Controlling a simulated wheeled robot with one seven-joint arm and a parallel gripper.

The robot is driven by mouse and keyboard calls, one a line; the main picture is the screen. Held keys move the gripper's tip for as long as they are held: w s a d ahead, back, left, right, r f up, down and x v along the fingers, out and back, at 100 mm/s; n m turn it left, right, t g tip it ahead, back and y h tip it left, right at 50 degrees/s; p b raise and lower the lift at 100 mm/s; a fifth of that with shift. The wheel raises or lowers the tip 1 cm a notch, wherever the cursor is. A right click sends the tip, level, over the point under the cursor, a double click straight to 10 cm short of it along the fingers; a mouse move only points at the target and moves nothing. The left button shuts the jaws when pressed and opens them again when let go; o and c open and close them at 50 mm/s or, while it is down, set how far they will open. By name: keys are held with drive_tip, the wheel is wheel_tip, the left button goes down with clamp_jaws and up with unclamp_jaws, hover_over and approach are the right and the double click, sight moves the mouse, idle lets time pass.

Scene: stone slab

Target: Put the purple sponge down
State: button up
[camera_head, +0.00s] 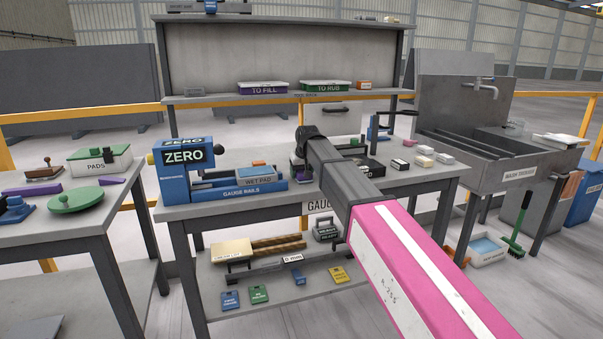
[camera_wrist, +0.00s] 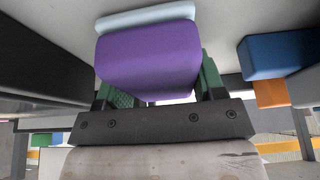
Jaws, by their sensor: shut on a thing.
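The purple sponge (camera_wrist: 150,58) fills the upper middle of the wrist view, held between the green-padded fingers of my gripper (camera_wrist: 152,88). A pale blue strip (camera_wrist: 145,18) shows along its upper edge; I cannot tell whether it is part of the sponge. In the head view my gripper is mostly hidden behind my arm, over the middle of the grey workbench (camera_head: 420,180). Whether the sponge touches the bench top is unclear. The blue gauge rails stand (camera_head: 236,192), with the wet pad (camera_head: 258,181) on it, lies left of my arm.
A blue ZERO block (camera_head: 182,157) stands at the bench's left end. Several small pale blocks (camera_head: 424,160) lie right of my arm. TO FILL (camera_head: 262,88) and TO RUB (camera_head: 326,86) trays sit on the shelf behind. A wash sink (camera_head: 490,150) is at right.

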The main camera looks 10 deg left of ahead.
drive_tip(key=shift+f, duration=0.25)
drive_tip(key=o, duration=0.9)
drive_tip(key=shift+s+f, duration=0.1)
drive_tip(key=shift+d+f, duration=0.1)
drive_tip(key=shift+d, duration=0.1)
drive_tip(key=shift+r, duration=0.35)
drive_tip(key=v, duration=1.2)
drive_tip(key=shift+a+r, duration=0.15)
drive_tip(key=shift+a, duration=0.05)
